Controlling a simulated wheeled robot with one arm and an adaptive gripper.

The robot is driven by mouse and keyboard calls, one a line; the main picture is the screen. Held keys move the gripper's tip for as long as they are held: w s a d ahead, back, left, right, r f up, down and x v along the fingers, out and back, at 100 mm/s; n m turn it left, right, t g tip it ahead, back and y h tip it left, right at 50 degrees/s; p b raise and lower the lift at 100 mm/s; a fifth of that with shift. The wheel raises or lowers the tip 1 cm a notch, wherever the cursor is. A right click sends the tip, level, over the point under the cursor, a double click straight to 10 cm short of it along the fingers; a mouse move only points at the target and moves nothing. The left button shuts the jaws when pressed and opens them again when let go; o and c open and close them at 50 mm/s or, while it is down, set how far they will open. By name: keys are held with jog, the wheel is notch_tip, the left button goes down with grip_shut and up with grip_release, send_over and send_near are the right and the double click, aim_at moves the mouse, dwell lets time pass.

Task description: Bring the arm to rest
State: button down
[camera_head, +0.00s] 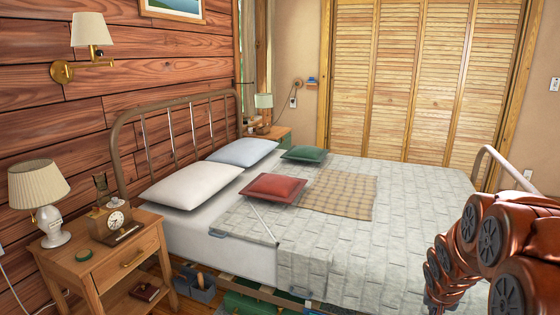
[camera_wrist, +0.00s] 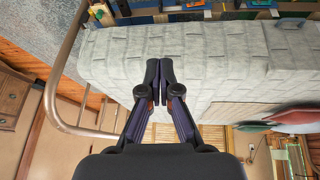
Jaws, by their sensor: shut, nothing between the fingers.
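My gripper (camera_wrist: 160,78) shows in the wrist view with its two dark fingers together and nothing between them. Behind it in that view is the pale quilt of the bed (camera_wrist: 230,55), seen at a turned angle. I cannot tell how far the fingertips are from the quilt. In the head view my copper-coloured arm (camera_head: 490,245) is folded at the lower right, in front of the bed's foot end. My gripper is out of the head view.
The bed (camera_head: 400,230) holds white, blue, green and red pillows and a plaid blanket (camera_head: 340,193). Its metal foot rail (camera_wrist: 52,95) is left of the gripper in the wrist view. A nightstand (camera_head: 100,265) with a lamp and clock stands left. Louvred doors (camera_head: 420,80) are behind.

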jog(key=s+a+r+n+g+y+p, duration=0.1)
jog(key=s+a+r+g+p, duration=0.1)
jog(key=s+a+r, duration=0.5)
jog(key=s+a+r+n+g+y+p, duration=0.1)
jog(key=s+a+r+p, duration=0.4)
jog(key=s, duration=1)
jog(key=s+a+r+n+g+y+p, duration=0.1)
jog(key=s+a+r+n+g+p, duration=0.1)
jog(key=s+a+r, duration=0.7)
jog(key=shift+s+a+n+g+p, duration=0.35)
jog(key=shift+s+n+p, duration=0.35)
jog(key=shift+s+p, duration=0.45)
jog(key=shift+w, duration=0.1)
